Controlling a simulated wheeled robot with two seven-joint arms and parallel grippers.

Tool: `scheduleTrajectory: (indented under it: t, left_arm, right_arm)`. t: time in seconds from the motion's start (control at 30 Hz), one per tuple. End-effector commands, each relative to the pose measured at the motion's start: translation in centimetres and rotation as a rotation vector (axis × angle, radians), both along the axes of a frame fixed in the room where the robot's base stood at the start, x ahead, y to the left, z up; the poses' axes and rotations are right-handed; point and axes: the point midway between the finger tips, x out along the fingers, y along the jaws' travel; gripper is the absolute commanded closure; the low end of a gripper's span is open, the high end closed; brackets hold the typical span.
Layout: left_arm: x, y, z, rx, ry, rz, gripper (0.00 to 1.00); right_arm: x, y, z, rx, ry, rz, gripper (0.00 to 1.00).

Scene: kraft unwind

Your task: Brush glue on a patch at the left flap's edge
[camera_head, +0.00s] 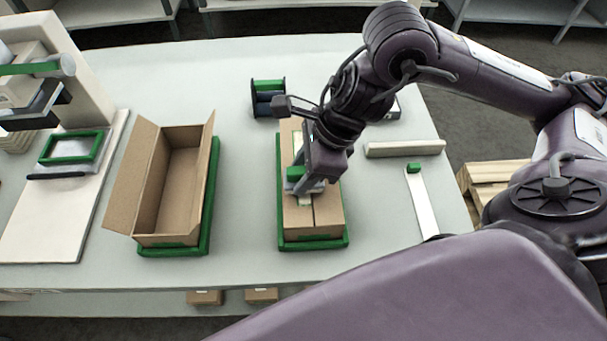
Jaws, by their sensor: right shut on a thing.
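A brown cardboard box (329,213) sits in a green-rimmed tray (315,244) at the middle of the table. Its top flaps lie closed, with a seam running front to back between the left flap (295,220) and the right one. My right gripper (306,190) is over the box top, shut on a small tool with a green part (294,173), perhaps the glue brush. The tool's lower end is mostly hidden by the gripper, and I cannot tell whether it touches the flap. No glue patch can be made out. My left gripper is not in view.
An open box (178,190) stands in another green tray (175,251) to the left. A dark and green holder (268,98) is behind the closed box. A grey bar (404,148) and a green-ended strip (422,205) lie to the right. Table between the boxes is clear.

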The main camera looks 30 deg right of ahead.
Motion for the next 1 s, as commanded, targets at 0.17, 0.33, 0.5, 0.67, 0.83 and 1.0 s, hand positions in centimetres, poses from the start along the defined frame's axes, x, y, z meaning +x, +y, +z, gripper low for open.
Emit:
scheduleTrajectory:
  t: [0.17,0.33,0.5,0.67,0.83,1.0]
  left_arm:
    - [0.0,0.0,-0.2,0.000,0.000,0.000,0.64]
    - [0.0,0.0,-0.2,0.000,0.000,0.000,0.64]
    - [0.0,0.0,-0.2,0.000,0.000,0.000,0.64]
    - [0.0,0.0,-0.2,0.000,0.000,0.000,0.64]
    - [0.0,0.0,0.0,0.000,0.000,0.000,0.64]
    - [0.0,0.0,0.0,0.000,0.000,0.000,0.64]
  right_arm:
    - [0.5,-0.2,0.0,0.001,0.001,-0.001,0.79]
    - [1.2,-0.5,0.0,0.001,0.000,-0.001,0.79]
    - [2.0,-0.9,-0.1,0.001,0.000,0.000,0.79]
    - [2.4,-1.1,-0.1,0.001,0.000,-0.001,0.79]
    - [3.2,-1.5,-0.1,0.001,0.002,-0.001,0.79]
    - [3.6,-1.7,-0.1,0.001,0.001,-0.001,0.79]
